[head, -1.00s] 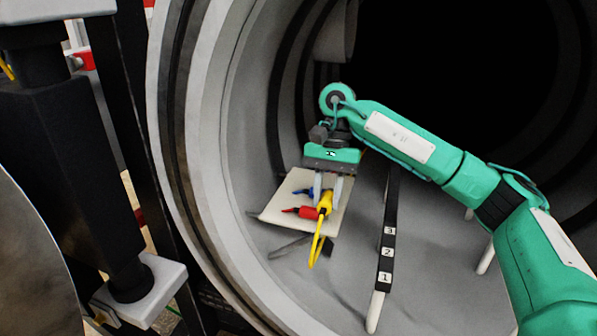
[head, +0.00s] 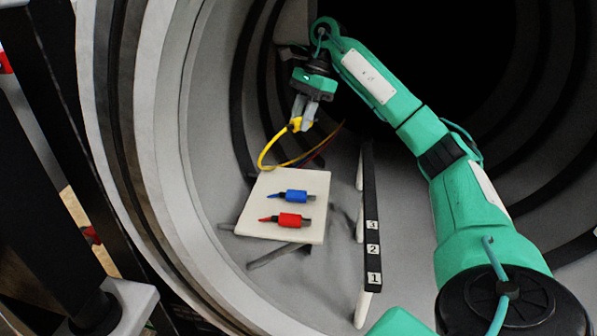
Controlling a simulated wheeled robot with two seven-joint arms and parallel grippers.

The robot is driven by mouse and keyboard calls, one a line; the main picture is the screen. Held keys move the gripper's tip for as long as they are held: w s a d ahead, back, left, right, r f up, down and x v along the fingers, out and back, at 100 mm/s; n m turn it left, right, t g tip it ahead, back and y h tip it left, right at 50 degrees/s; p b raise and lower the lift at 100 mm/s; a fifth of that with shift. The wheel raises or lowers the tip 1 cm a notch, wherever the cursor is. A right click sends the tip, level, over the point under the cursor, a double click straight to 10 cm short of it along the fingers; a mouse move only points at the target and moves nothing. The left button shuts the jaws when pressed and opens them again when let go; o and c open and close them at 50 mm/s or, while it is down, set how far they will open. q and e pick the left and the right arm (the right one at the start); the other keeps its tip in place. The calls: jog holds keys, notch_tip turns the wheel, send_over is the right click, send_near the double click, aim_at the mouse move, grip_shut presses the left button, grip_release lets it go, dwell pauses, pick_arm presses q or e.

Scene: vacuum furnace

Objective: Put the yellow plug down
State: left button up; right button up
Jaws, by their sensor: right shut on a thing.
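The yellow plug (head: 296,125) is held in my right gripper (head: 303,115), whose fingers are shut on it. It is up in the air behind and above the white plate (head: 256,222). A yellow cable (head: 264,154) loops down from the plug and runs back to the right behind the plate. A blue plug (head: 296,196) and a red plug (head: 290,220) lie on the white plate. My left gripper is not in view.
A black bar (head: 370,215) with labels 1, 2 and 3 stands right of the plate. The round furnace rim (head: 150,130) curves along the left. The grey chamber floor is bare around the bar, and the chamber's depth is dark.

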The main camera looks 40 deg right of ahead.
jog(key=p, duration=0.2)
send_over(297, 182)
jog(key=d, duration=0.2)
jog(key=f, duration=1.2)
jog(key=shift+a, duration=0.2)
notch_tip(297, 182, down, 3)
jog(key=shift+s+r+p, duration=0.1)
jog(key=shift+s+p, duration=0.05)
jog(key=shift+p, duration=0.5)
jog(key=shift+f, duration=0.35)
jog(key=shift+f, duration=0.1)
jog(key=shift+f, duration=0.15)
jog(key=o, duration=1)
